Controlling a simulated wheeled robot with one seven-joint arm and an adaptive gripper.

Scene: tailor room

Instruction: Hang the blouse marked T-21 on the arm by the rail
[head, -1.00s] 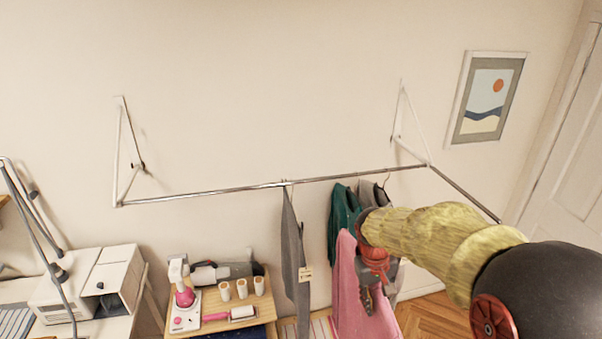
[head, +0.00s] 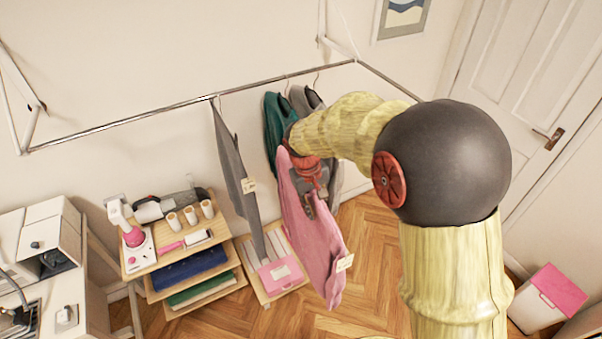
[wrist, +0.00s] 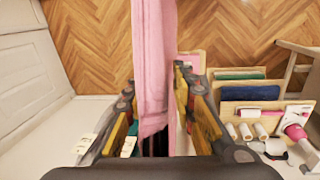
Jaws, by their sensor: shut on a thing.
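A pink blouse (head: 312,235) hangs from my gripper (head: 308,200), in front of the rail (head: 175,108) and below its height. My gripper is shut on it, near its top. A small pale tag (head: 344,263) shows at its lower right edge, but its marking is too small to read. In the wrist view the pink cloth (wrist: 152,50) runs between the two fingers (wrist: 155,95). Any hanger in the blouse is hidden. The bare metal arm (head: 388,82) slopes outward from the right end of the rail, behind my forearm.
A wooden shelf cart (head: 160,262) stands lower left. A white bin with pink lid (head: 548,300) stands lower right.

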